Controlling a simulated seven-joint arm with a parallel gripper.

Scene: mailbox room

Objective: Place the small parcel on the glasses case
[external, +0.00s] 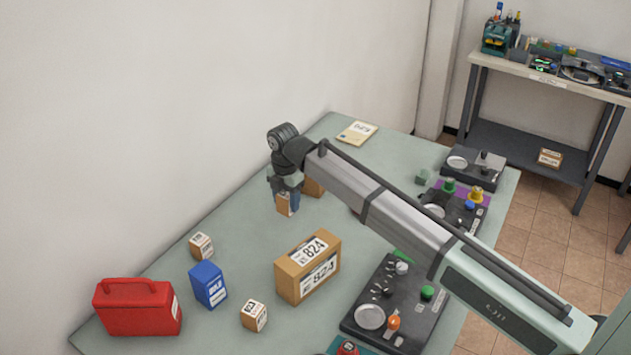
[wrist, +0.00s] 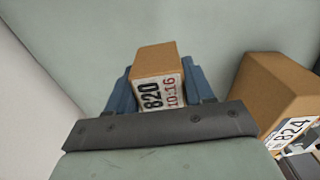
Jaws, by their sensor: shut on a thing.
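My gripper (external: 287,196) is over the far left part of the green table. It is shut on a small brown parcel (external: 283,206). In the wrist view the parcel (wrist: 157,62) sits between the two blue fingers (wrist: 157,88), with a white label reading 820 and 10:16. I cannot tell whether the parcel touches the table. I cannot make out a glasses case for certain in either view; my arm hides part of the table.
A brown box (external: 313,187) is close beside my gripper, and a box (wrist: 275,95) marked 824 shows in the wrist view. A larger 824 box (external: 308,266), blue carton (external: 208,285), red container (external: 138,307) and small boxes stand nearer.

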